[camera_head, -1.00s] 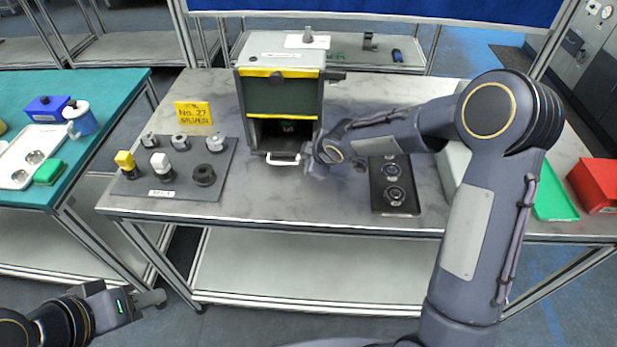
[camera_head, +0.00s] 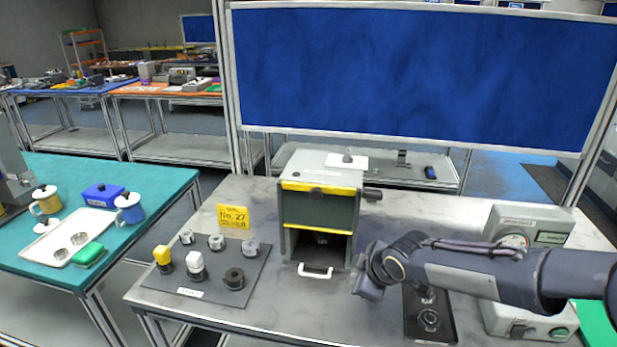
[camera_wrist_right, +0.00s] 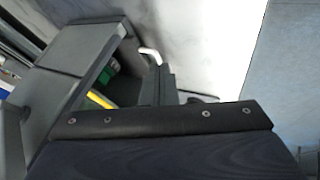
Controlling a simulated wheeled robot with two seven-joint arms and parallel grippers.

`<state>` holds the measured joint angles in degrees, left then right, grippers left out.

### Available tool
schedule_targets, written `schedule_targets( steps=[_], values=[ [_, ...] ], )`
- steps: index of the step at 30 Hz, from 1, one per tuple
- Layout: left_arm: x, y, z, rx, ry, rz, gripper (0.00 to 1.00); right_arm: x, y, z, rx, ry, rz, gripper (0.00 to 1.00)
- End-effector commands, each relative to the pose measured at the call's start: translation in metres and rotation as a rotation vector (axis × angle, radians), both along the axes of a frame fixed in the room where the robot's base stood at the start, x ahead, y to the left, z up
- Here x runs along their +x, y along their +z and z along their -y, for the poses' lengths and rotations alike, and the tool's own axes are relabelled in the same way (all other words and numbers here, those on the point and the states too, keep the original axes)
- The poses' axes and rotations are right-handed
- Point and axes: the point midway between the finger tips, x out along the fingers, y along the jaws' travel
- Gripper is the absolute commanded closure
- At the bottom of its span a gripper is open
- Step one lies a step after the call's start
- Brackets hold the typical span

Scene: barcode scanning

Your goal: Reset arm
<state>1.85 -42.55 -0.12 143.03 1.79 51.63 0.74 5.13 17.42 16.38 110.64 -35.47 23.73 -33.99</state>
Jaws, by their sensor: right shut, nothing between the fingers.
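My right arm comes in from the right in the head view. Its gripper (camera_head: 366,288) hangs just right of the scanner box's front opening, above the grey marble table (camera_head: 270,320). The fingers are small and partly turned away in the head view, but they are shut with nothing held. The right wrist view shows the dark gripper body (camera_wrist_right: 160,125) close up, with a white handle (camera_wrist_right: 150,56) beyond it. My left gripper is not in the head view.
The grey-green box (camera_head: 320,205) with a white handle (camera_head: 315,271) stands behind the gripper. A black plate (camera_head: 430,322) with round parts lies partly under my right arm. A grey board (camera_head: 210,268) with several knobs lies left. A control unit (camera_head: 530,240) stands right.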

Motion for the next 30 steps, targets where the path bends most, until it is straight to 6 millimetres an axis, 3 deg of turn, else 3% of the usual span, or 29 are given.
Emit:
schedule_targets(
  steps=[5, 9, 15, 18, 23, 30],
  values=[
    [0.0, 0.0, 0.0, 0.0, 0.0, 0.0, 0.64, -0.051, 0.027, 0.036, 0.069, -0.224, -0.06, 1.0],
    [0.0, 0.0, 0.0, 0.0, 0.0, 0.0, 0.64, -0.123, 0.043, 0.066, 0.213, -0.508, -0.153, 1.0],
    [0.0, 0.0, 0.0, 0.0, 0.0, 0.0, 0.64, -0.219, 0.042, 0.072, 0.488, -0.847, -0.292, 1.0],
    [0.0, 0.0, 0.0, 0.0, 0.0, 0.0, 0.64, -0.251, 0.038, 0.066, 0.608, -0.949, -0.352, 1.0],
    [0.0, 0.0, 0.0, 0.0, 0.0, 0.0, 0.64, -0.276, 0.033, 0.056, 0.721, -1.028, -0.416, 1.0],
    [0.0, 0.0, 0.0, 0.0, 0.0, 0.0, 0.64, -0.281, 0.031, 0.053, 0.742, -1.043, -0.43, 1.0]
  ],
)
